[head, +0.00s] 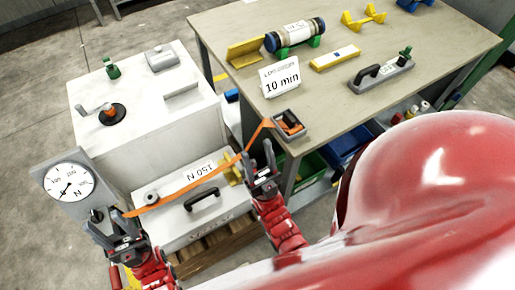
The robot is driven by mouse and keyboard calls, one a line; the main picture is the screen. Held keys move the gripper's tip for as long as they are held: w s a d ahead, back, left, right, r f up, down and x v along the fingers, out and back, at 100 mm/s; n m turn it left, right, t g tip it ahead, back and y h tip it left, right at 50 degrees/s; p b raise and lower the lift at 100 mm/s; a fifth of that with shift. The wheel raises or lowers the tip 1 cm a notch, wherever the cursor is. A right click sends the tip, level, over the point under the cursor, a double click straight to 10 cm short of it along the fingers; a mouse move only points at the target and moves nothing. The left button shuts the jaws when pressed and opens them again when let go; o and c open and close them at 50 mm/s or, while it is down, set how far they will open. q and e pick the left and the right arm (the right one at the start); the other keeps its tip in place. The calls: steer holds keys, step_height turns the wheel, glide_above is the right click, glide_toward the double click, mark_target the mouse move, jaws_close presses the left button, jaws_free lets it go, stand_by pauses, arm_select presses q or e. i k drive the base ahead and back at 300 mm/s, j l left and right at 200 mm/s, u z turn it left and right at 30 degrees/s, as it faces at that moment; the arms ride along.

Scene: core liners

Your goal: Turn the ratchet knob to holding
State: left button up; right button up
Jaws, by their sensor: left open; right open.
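A dark round knob with an orange ring (112,114) and a grey lever sits on the top of the white cabinet at the left. A grey ratchet-like buckle with orange inside (289,124) lies at the table's near corner. I cannot tell which is the ratchet knob, or its setting. An orange strap (200,182) runs from the buckle down-left to beside my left gripper. My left gripper (110,221) is open, just below the dial gauge (69,183); whether it touches the strap end is unclear. My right gripper (262,162) is open and empty, below the buckle and close to the strap.
The white cabinet (140,135) also carries a green piece (112,68) and grey blocks. A white lid with a black handle (202,199) and a "150 N" card (197,171) lies lower. The table (235,105) holds a "10 min" card (281,78), a cylinder (296,36) and a grey handled tool (381,74).

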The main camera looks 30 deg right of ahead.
mark_target(97, 217)
steer(key=k+l+u, duration=0.1)
steer(key=u, duration=0.25)
steer(key=k+l+u, duration=0.1)
steer(key=u, duration=0.25)
steer(key=k+u, duration=0.15)
steer(key=u, duration=0.2)
